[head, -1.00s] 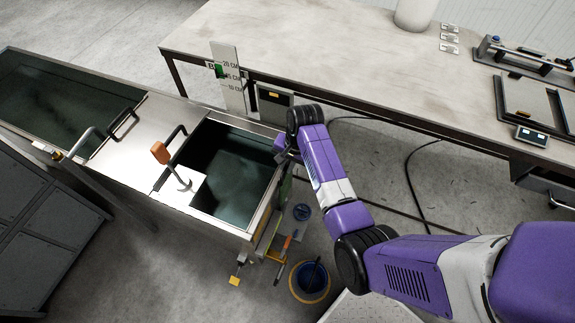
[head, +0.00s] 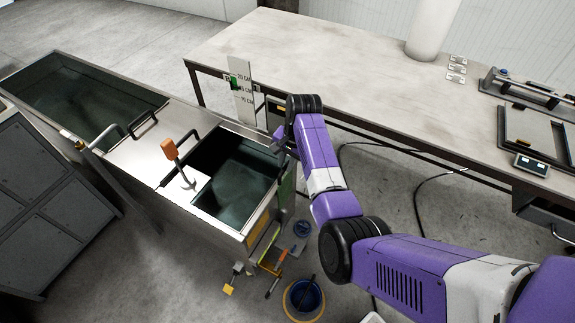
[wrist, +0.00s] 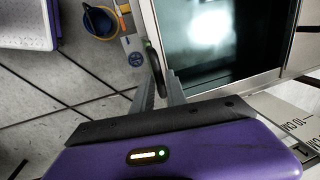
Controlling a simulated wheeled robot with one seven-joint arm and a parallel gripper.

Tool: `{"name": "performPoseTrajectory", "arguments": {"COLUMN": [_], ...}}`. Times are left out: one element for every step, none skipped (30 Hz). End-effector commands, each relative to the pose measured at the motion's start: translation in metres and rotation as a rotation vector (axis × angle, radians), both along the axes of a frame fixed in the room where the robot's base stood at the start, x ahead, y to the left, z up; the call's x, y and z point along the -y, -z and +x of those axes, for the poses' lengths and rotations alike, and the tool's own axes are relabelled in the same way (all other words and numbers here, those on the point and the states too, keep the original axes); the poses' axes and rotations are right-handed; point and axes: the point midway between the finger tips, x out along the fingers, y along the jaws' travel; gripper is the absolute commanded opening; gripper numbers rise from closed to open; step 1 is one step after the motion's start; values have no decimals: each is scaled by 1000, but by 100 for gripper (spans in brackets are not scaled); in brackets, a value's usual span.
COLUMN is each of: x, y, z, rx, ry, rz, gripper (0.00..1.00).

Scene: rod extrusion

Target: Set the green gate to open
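A green panel (head: 287,186), seemingly the green gate, shows on the right end of the open metal tank (head: 247,128), partly behind my arm. In the wrist view, a dark curved handle with a green edge (wrist: 154,64) stands beside the tank's rim. My gripper (wrist: 160,78) points at this handle. Its two fingers are apart, with the lower part of the handle between them; I cannot tell whether they touch it. In the head view, my gripper (head: 280,144) is at the tank's right rim, small and partly hidden by my wrist.
An orange-handled tool (head: 171,150) stands on the tank's ledge. A measuring board (head: 241,92) with a green marker rises behind the tank. A long workbench (head: 300,55) runs along the back. A blue bucket (head: 304,296) and hand tools are on the floor below the tank's end.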

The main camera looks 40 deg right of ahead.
Motion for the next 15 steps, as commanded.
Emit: {"name": "performPoseTrajectory", "arguments": {"x": [0, 0, 0, 0, 0, 0, 0, 0, 0, 0, 0, 0, 1, 1, 1], "y": [-1, -1, -1, 0, 0, 0, 0, 0, 1, 1, 0, -1, -3, -5, -9], "z": [1, 1, 0, 0, 0, 0, 0, 0, 0, 0, -1, -1, -1, -1, -2], "rx": [2, 1, 1, 0, 0, 0, 0, 0, 0, 0, 0, 0, 1, 2, 2], "ry": [-1, 0, 0, 0, 0, 0, 0, 0, 0, 0, 0, 0, 0, 1, 1], "rz": [0, -1, -1, -1, -1, -1, -1, -1, -1, -1, -1, -1, -2, -2, -2], "gripper": [30, 34, 34, 34, 34, 34, 34, 34, 34, 34, 34, 34, 34, 34, 34]}}
